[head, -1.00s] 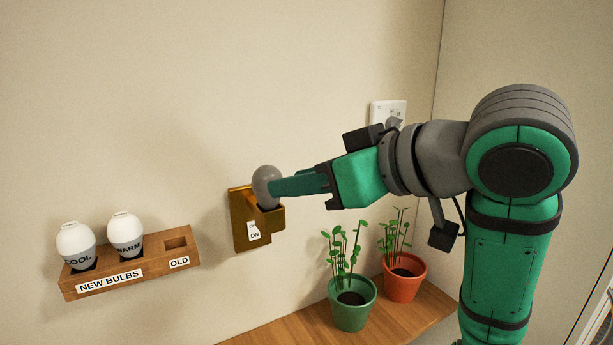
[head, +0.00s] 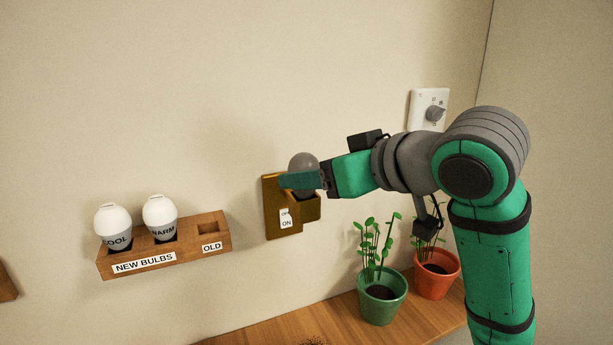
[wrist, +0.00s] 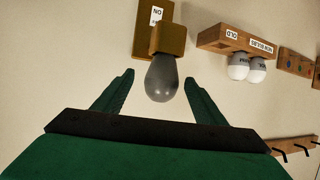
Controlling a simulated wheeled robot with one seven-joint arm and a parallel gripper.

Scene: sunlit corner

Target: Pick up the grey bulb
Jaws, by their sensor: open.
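The grey bulb (head: 303,161) sits in a brass-coloured wall fixture (head: 270,208) with an ON label. It also shows in the wrist view (wrist: 161,79), where its rounded end points toward my gripper. My gripper (head: 300,180) is open, and in the head view its near finger covers the lower part of the bulb. In the wrist view my gripper's fingertips (wrist: 157,78) stand on either side of the bulb, with a visible gap on each side.
A wooden rack (head: 190,247) on the wall holds a COOL bulb (head: 113,225) and a WARM bulb (head: 160,217); its OLD slot is empty. A green pot (head: 382,300) and an orange pot (head: 436,278) with plants stand on the shelf below. A wall dial (head: 434,113) is at upper right.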

